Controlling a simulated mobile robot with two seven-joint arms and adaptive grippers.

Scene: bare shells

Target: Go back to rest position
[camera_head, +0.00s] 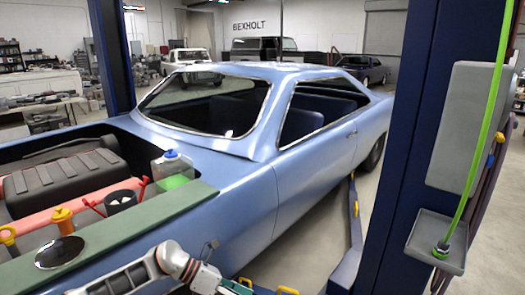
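A grey-white jointed arm link of mine (165,262) shows at the bottom edge, in front of the car's green fender mat. No gripper fingers can be made out in this view, and I see nothing held. The light blue car (245,195) stands with its engine bay open at the left. A clear jug with a blue cap and green liquid (173,170) stands at the engine bay's edge.
A dark blue lift post (395,170) with a grey box (470,125) and a green hose (488,130) rises at the right. A blue lift arm (352,235) runs along the floor beside the car. Open floor (300,250) shows between the car and the post.

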